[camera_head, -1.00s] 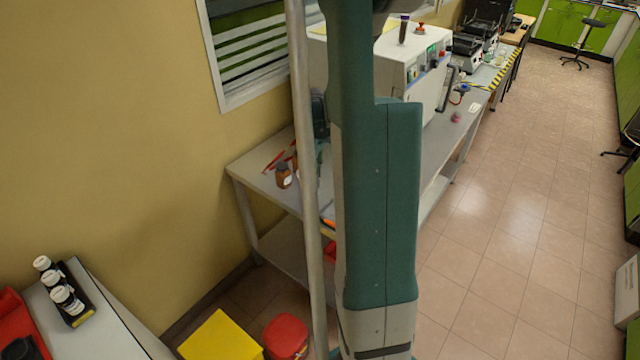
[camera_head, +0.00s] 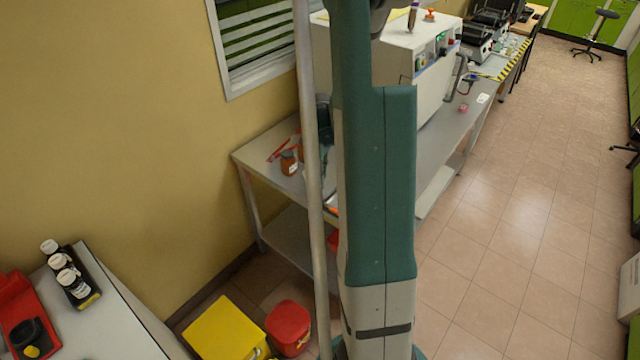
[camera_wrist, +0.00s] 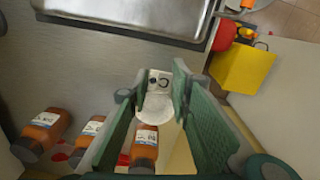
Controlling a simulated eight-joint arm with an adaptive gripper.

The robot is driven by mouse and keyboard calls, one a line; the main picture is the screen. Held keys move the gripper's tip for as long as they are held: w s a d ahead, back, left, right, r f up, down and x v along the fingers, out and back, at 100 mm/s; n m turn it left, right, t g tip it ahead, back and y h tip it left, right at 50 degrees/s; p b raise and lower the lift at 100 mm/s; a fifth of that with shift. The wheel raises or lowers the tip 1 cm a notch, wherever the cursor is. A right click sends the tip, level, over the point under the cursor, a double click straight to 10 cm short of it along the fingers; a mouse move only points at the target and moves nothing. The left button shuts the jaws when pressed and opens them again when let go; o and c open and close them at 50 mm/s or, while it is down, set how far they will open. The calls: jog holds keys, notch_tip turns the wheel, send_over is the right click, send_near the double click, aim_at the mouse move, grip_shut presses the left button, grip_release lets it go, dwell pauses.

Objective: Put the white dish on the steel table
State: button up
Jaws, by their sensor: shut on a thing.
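In the wrist view, my gripper (camera_wrist: 160,75) has its green fingers closed around a small white dish (camera_wrist: 157,107). The dish appears between the fingers, above the grey steel table (camera_wrist: 80,75); I cannot tell its height. The steel table also shows in the head view (camera_head: 262,158), along the wall, partly hidden by my arm and a pole. The gripper and dish are not visible in the head view.
Several brown bottles (camera_wrist: 90,130) with white labels stand near the dish. A metal tray (camera_wrist: 130,18) lies across the top of the wrist view. A yellow bin (camera_head: 222,332) and a red bin (camera_head: 288,325) stand on the floor. A white machine (camera_head: 415,75) occupies the bench behind.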

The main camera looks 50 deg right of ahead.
jog(key=shift+f, duration=1.85)
jog(key=shift+f, duration=0.1)
jog(key=o, duration=0.9)
jog(key=shift+r+p, duration=0.35)
jog(key=shift+r, duration=5.8)
